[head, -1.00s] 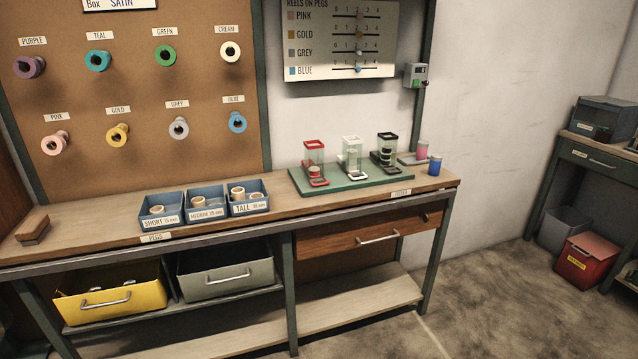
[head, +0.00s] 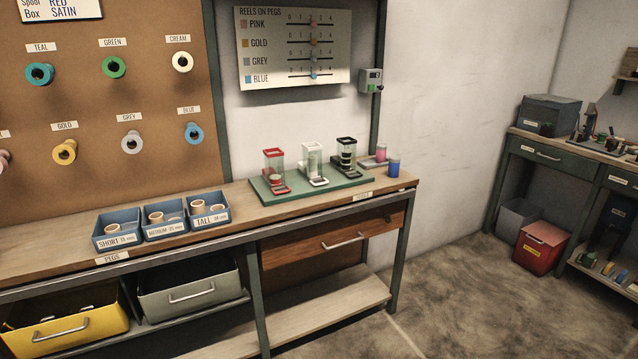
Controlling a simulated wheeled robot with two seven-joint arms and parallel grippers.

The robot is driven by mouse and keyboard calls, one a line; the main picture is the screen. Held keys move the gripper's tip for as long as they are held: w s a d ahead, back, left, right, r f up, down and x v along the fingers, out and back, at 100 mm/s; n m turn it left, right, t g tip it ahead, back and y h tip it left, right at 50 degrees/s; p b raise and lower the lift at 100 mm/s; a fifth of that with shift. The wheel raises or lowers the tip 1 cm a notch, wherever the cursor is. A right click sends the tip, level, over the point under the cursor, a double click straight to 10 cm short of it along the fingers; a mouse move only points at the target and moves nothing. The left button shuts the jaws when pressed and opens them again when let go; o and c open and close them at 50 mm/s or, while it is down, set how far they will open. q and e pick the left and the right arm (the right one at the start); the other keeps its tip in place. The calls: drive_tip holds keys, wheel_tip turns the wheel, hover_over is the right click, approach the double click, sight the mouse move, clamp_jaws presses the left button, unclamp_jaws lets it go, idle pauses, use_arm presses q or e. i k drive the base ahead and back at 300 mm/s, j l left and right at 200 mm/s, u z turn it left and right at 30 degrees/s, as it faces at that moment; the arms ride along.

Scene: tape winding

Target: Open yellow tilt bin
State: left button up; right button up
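The yellow tilt bin (head: 80,331) sits at the lower left in the head view, under the workbench, with a pale bar handle on its front. Its left side is cut off by the picture edge. A dark opening shows above its front panel; I cannot tell how far it is tilted. A grey-green bin (head: 190,295) with a similar handle hangs just to its right. Neither of my grippers is in view.
The workbench (head: 60,250) holds blue peg trays (head: 165,231) and a green board (head: 262,190) with several clear dispensers. A wooden drawer (head: 290,262) is under its right half. Bare floor (head: 455,300) lies to the right. A second bench (head: 545,155) stands at far right with a red bin (head: 540,262) below.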

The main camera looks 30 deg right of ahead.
sight(22, 330)
drive_tip(key=i+j, duration=0.15)
drive_tip(key=j, duration=0.2)
drive_tip(key=i+j, duration=0.2)
drive_tip(key=j, duration=0.2)
drive_tip(key=i+j, duration=0.15)
drive_tip(key=j, duration=0.2)
drive_tip(key=i+j, duration=0.15)
drive_tip(key=j, duration=0.2)
drive_tip(key=i+j, duration=0.2)
drive_tip(key=j, duration=0.15)
drive_tip(key=i+j, duration=0.15)
drive_tip(key=j, duration=0.25)
drive_tip(key=i+j, duration=0.2)
drive_tip(key=j, duration=0.15)
drive_tip(key=i+j, duration=0.15)
drive_tip(key=j, duration=0.2)
drive_tip(key=z, duration=0.05)
